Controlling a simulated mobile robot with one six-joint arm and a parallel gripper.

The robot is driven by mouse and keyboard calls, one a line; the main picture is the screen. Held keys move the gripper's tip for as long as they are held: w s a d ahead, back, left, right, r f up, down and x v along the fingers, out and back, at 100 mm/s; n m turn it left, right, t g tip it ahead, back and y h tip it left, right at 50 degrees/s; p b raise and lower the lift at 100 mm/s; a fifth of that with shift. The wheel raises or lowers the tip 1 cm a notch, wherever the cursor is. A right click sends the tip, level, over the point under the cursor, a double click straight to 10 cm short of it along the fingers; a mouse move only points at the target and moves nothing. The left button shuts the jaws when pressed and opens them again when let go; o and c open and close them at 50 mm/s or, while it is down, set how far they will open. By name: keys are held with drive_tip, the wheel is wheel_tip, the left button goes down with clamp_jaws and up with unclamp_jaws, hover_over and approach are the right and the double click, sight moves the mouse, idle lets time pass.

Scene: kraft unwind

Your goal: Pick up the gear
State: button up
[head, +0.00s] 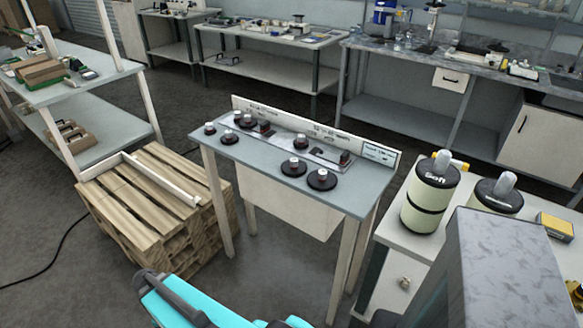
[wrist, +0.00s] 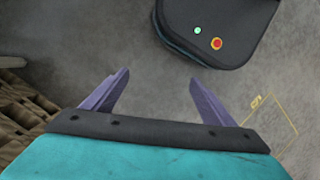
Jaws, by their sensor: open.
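Several round black discs with pale hubs and dark knobs stand on a narrow grey table (head: 262,165) in the middle of the head view. They look like gears, though teeth are too small to make out. Two larger discs (head: 322,180) sit near the front right edge, with smaller ones (head: 229,137) at the left. I cannot tell which is the gear meant. My gripper (wrist: 158,80) is open and empty in the wrist view, its two purple fingers apart over bare floor. No gear shows in the wrist view. In the head view my turquoise arm is at the bottom, away from the discs.
A labelled upright board (head: 310,130) runs along the table's back edge. A stack of wooden pallets (head: 150,190) stands left of it. A white bench with black-and-cream canisters (head: 432,190) stands right. Grey floor (head: 80,265) is open at front left, with a black cable.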

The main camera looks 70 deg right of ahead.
drive_tip(key=w+d+r+n+t+p, duration=0.15)
drive_tip(key=w+d+r, duration=0.25)
drive_tip(key=d+r, duration=0.8)
drive_tip(key=n+h+p, duration=0.3)
drive_tip(key=n+h, duration=0.1)
drive_tip(key=n, duration=0.4)
approach(294, 160)
drive_tip(key=s+v, duration=0.1)
drive_tip(key=v, duration=0.2)
drive_tip(key=shift+w+a+m, duration=0.25)
drive_tip(key=shift+w, duration=0.2)
drive_tip(key=shift+p+x, duration=0.7)
drive_tip(key=shift+x, duration=3.6)
drive_tip(key=shift+w, duration=0.1)
drive_tip(key=shift+d+f, duration=0.15)
